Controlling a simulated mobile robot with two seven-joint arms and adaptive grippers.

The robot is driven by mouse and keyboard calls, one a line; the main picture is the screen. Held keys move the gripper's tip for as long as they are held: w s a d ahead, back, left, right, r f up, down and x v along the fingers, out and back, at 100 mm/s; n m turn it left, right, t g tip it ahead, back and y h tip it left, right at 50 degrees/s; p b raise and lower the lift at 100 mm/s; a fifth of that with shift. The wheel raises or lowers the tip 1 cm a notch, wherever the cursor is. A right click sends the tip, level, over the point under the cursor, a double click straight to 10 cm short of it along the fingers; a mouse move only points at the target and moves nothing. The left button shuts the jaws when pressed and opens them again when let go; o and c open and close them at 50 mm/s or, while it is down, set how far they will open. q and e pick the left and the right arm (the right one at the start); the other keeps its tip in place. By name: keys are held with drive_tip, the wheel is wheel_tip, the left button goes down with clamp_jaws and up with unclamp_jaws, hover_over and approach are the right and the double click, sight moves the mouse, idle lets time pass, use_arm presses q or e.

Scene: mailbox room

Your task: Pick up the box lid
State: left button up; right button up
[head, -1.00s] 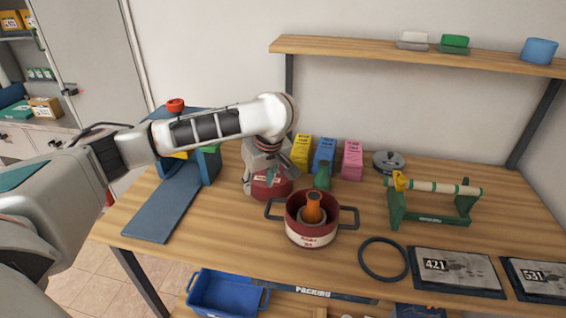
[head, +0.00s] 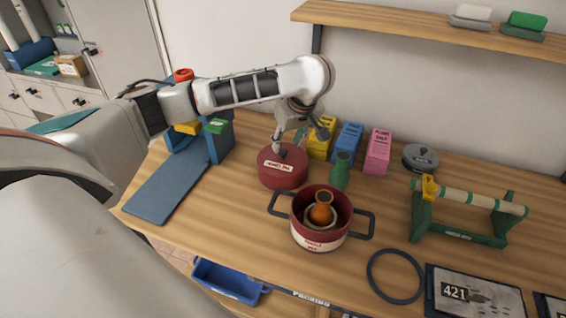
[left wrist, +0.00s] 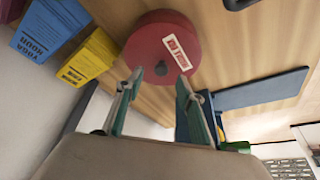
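A round red box with a white label (head: 283,168) stands on the wooden table, left of the red pot. In the left wrist view its round red top (left wrist: 150,42) fills the upper middle, with a small dark knob (left wrist: 161,68) on it. I cannot make out a seam between lid and box. My left gripper (head: 288,143) is over the box's far side in the head view. In the left wrist view its fingers (left wrist: 157,82) are apart, with the knob just beyond and between the tips; nothing is held. My right gripper is out of view.
The red pot (head: 317,241) holds an orange vase. A green bottle (head: 341,171) and yellow, blue and pink boxes (head: 377,152) stand close behind. A grey lid (head: 421,157) and green roller stand (head: 457,236) are farther right. A blue board (head: 165,193) lies left.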

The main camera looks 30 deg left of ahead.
sight(283, 151)
use_arm(q)
drive_tip(key=x, duration=0.3)
drive_tip(key=shift+s+a+f, duration=0.15)
drive_tip(key=shift+a+f, duration=0.2)
drive_tip(key=shift+f, duration=0.3)
clamp_jaws()
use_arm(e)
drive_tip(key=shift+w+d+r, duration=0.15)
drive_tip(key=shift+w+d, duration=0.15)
use_arm(q)
drive_tip(key=shift+r, duration=0.1)
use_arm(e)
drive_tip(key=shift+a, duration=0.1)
